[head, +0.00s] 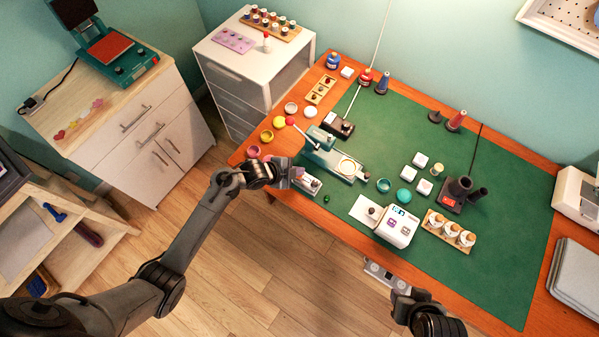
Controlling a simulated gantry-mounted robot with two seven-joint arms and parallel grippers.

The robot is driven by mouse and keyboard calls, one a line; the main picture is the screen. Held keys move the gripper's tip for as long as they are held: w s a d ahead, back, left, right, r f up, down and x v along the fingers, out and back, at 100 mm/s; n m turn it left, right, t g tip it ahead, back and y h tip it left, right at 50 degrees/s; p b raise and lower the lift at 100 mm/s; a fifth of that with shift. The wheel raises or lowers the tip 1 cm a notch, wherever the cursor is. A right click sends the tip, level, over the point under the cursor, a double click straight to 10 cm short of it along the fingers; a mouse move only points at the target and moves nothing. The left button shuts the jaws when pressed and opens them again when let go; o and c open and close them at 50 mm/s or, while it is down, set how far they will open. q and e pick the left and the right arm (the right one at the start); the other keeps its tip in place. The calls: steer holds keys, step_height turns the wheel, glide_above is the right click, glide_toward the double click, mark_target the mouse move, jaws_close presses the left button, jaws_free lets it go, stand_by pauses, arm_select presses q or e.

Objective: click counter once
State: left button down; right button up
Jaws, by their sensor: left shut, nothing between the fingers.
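A white boxy device (396,227) with a small blue display and two purple buttons stands near the front edge of the green mat. It looks like the counter, though its markings are too small to read. My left gripper (314,187) is shut and empty near the table's front left edge, to the left of the device and apart from it. My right gripper (374,268) is below the device in the picture, just in front of the table's edge. Its fingers are too small to tell whether they are open.
A green press (322,157) stands behind my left gripper. Small jars, white blocks and a dark twin-cylinder holder (462,192) are on the green mat (510,215). The mat's front right is clear.

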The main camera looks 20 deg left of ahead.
arm_select(q)
steer(key=shift+r+p, duration=0.6)
step_height(320, 180, up, 5)
steer(key=p, duration=0.4)
steer(key=shift+p, duration=0.35)
steer(key=shift+f, duration=0.15)
